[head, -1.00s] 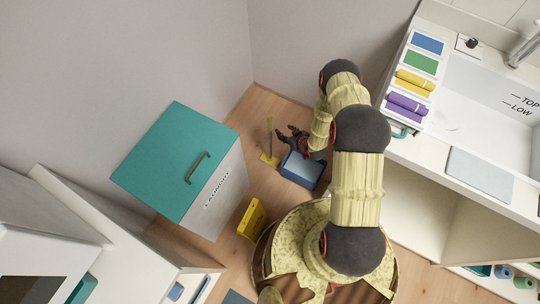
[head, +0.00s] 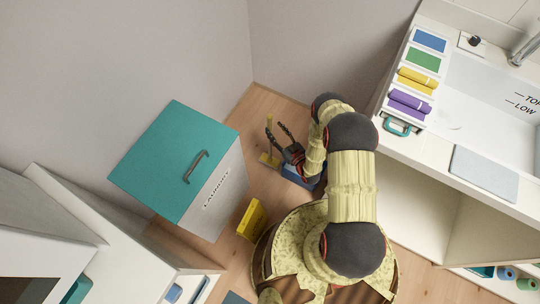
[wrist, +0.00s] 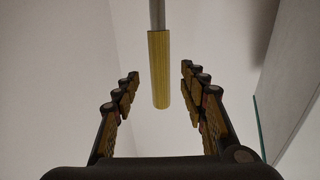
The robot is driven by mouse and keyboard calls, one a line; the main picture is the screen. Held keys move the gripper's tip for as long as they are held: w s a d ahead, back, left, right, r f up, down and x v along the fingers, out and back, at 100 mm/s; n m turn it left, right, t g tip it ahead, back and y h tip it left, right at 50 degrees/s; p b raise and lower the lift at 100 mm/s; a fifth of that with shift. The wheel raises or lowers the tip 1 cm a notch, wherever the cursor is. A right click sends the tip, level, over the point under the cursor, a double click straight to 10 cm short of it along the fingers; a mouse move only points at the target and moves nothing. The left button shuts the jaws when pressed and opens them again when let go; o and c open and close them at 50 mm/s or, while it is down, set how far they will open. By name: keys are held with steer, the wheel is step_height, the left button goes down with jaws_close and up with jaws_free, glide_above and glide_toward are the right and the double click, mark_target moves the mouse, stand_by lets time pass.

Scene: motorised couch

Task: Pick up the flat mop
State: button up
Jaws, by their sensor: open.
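In the wrist view the mop's yellow grip (wrist: 159,75) hangs upright on a thin grey pole, centred between my fingers. My gripper (head: 275,127) is open beside the mop's upper end. In the wrist view, my gripper (wrist: 160,85) has a finger on each side of the grip, with clear gaps and no contact visible. Its depth between the fingers is hard to tell.
A blue bucket (head: 291,173) sits on the floor, partly hidden under my arm. A teal-lidded laundry bin (head: 165,165) stands to the left, and a yellow floor object (head: 251,219) lies beside it. The white sink counter (head: 484,174) is at right. Walls meet closely behind the mop.

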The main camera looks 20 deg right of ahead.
mark_target(272, 125)
steer(key=b+x, duration=0.2)
steer(key=x, duration=0.2)
steer(key=shift+w+a+r, duration=0.15)
steer(key=shift+w, duration=0.25)
steer(key=shift+r, duration=0.1)
steer(key=shift+c, duration=0.6)
jaws_close()
